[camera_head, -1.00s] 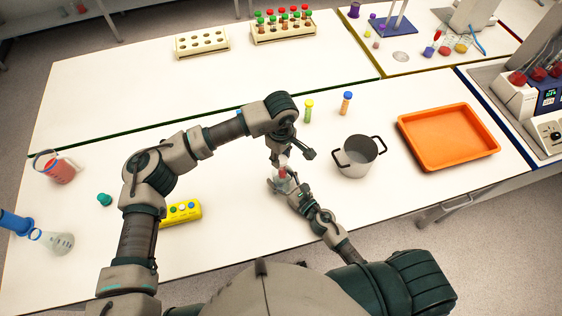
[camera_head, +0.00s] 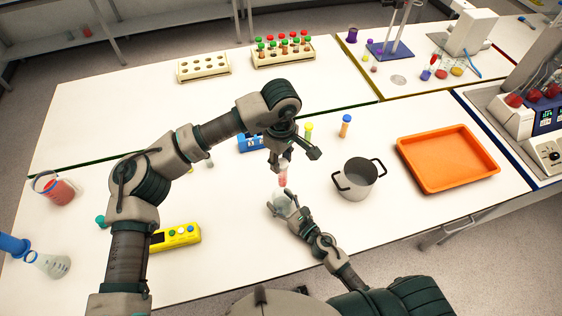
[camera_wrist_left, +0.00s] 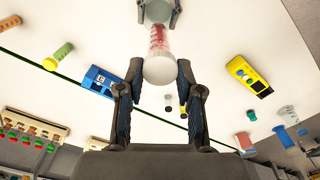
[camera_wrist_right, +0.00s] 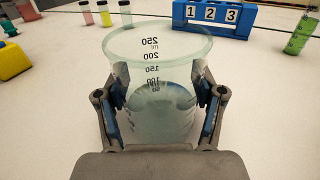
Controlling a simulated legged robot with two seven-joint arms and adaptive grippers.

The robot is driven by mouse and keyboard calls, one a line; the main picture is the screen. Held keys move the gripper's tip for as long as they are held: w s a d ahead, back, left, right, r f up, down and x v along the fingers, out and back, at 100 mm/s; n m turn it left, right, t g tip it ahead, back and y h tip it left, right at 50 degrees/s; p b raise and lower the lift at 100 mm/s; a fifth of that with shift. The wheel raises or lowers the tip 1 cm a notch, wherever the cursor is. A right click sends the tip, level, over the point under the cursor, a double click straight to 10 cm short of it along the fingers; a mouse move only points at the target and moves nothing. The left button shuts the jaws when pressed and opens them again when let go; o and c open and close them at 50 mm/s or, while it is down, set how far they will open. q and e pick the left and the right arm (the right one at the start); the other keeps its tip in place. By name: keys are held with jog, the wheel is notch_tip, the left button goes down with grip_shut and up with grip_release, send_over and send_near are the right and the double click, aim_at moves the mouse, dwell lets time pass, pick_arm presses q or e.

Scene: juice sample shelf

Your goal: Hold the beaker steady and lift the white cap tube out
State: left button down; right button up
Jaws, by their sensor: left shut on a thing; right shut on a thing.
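The white cap tube (camera_head: 283,176) has red contents and hangs upright from my left gripper (camera_head: 283,162). In the left wrist view its white cap (camera_wrist_left: 159,70) sits between the shut fingers. The clear beaker (camera_head: 284,204) stands on the table below the tube, with my right gripper (camera_head: 289,209) shut on its sides. In the right wrist view the beaker (camera_wrist_right: 160,95) shows volume marks, and no tube is visible inside. The tube's lower end appears just above the beaker rim in the head view.
A grey pot (camera_head: 358,180) stands right of the beaker, with an orange tray (camera_head: 446,158) beyond. Yellow-capped (camera_head: 308,131) and blue-capped (camera_head: 345,126) tubes stand behind. A blue numbered rack (camera_wrist_right: 214,15) is behind the beaker; a yellow box (camera_head: 176,238) is to the left.

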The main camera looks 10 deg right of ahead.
dwell(0.4)
jog(key=o, duration=1.4)
jog(key=v, duration=1.1)
jog(key=shift+s+d+f, duration=0.15)
jog(key=shift+s+f, duration=0.05)
jog(key=shift+s, duration=0.1)
jog(key=shift+s+d, duration=0.1)
jog(key=shift+s+f, duration=0.1)
jog(key=shift+s, duration=0.05)
